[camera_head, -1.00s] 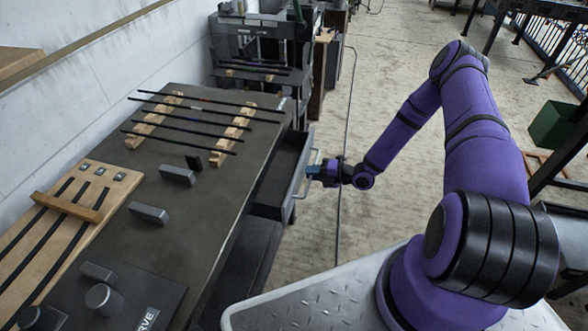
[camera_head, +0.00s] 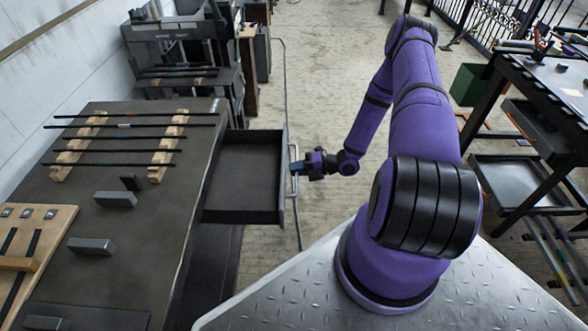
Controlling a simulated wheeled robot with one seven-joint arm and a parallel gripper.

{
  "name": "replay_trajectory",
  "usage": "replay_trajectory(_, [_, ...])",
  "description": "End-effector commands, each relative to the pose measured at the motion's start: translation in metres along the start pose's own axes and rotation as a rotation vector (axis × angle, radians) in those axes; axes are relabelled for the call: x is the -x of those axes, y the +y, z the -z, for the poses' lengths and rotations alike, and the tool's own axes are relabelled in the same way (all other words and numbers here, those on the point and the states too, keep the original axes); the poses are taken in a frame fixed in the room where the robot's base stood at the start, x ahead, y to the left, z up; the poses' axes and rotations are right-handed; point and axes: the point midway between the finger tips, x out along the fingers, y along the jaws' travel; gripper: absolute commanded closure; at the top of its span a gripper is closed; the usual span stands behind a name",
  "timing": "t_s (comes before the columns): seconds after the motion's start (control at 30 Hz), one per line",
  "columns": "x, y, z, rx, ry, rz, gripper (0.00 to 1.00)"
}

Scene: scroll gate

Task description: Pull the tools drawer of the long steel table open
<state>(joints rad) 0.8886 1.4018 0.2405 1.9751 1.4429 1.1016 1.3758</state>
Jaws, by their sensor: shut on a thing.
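The long steel table (camera_head: 120,236) runs along the left side of the view. Its drawer (camera_head: 243,180) stands well out from the table's right side, and its inside looks empty. A pale bar handle (camera_head: 294,172) is on the drawer's outer front. My gripper (camera_head: 298,168) is shut on this handle, reaching it from the right. The fingertips are small in the view and partly hide the handle. No label on the drawer is readable.
Black rods (camera_head: 130,138) lie on wooden racks on the table, with dark blocks (camera_head: 116,199) nearby. A second dark table (camera_head: 545,80) with a lower tray (camera_head: 515,183) stands at the right. Floor behind my gripper is clear.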

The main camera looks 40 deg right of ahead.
Motion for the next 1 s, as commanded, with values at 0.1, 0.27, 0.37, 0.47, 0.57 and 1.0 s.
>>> replay_trajectory(0.1, [0.000, 0.000, -0.001, 0.001, -0.002, 0.001, 0.76])
replay_trajectory(0.27, [0.000, 0.000, -0.001, 0.000, -0.001, 0.001, 0.63])
replay_trajectory(0.37, [0.000, 0.000, -0.001, 0.000, -0.001, 0.000, 0.63])
replay_trajectory(0.47, [0.001, 0.000, -0.001, 0.000, -0.001, 0.000, 0.63])
replay_trajectory(0.57, [0.008, 0.000, -0.001, 0.000, -0.003, 0.001, 0.63])
replay_trajectory(1.0, [0.083, 0.000, -0.001, 0.001, -0.003, 0.001, 0.63])
